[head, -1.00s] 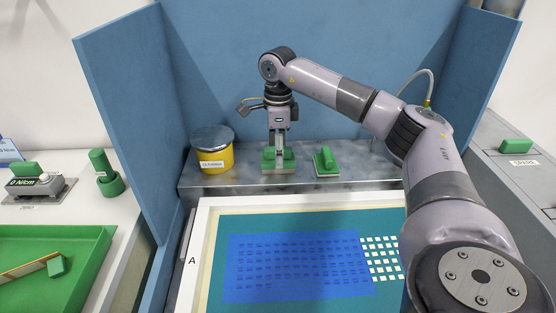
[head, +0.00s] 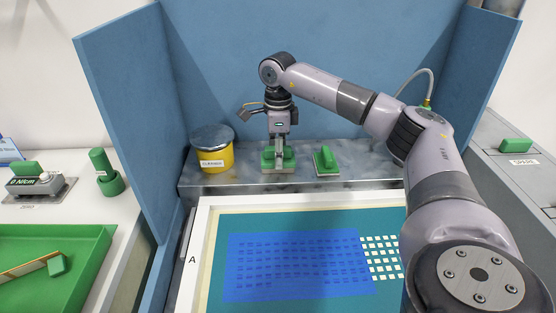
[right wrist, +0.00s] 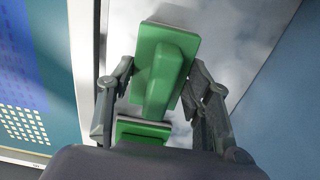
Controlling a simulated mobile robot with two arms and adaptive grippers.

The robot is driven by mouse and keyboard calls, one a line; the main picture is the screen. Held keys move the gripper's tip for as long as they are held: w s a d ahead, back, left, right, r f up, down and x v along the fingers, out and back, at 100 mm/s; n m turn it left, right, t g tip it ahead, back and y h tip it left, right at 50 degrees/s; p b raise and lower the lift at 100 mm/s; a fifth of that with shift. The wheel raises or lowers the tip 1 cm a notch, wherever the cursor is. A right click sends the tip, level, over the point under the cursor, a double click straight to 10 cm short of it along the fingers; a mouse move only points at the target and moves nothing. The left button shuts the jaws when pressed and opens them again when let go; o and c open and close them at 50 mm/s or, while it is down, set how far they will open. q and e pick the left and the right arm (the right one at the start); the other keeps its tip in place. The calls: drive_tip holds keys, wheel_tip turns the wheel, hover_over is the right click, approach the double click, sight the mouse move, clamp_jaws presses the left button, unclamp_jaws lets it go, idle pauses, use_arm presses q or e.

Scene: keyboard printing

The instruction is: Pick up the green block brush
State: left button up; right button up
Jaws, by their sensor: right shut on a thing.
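The green block brush (head: 269,160) is a green block with a raised grip on a pale base, standing on the grey metal shelf at the back. My right gripper (head: 279,152) points down over it and is shut on it. In the right wrist view the green block brush (right wrist: 167,65) lies between the two fingers of my right gripper (right wrist: 160,72). I cannot see a gap under the brush. A second green tool (head: 325,160) with a slanted handle stands just to its right, apart from it. It also shows in the right wrist view (right wrist: 143,131). My left gripper is not in view.
A yellow tub with a grey lid (head: 213,155) stands left on the shelf (head: 228,182). Blue panels (head: 130,100) close the back and sides. A white-framed screen (head: 320,202) lies in front. A green tray (head: 85,240) is at left.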

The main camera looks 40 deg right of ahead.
drive_tip(key=shift+c, duration=1.2)
drive_tip(key=shift+r, duration=0.55)
wheel_tip(320, 180, up, 19)
drive_tip(key=p, duration=0.4)
drive_tip(key=o, duration=0.7)
clamp_jaws()
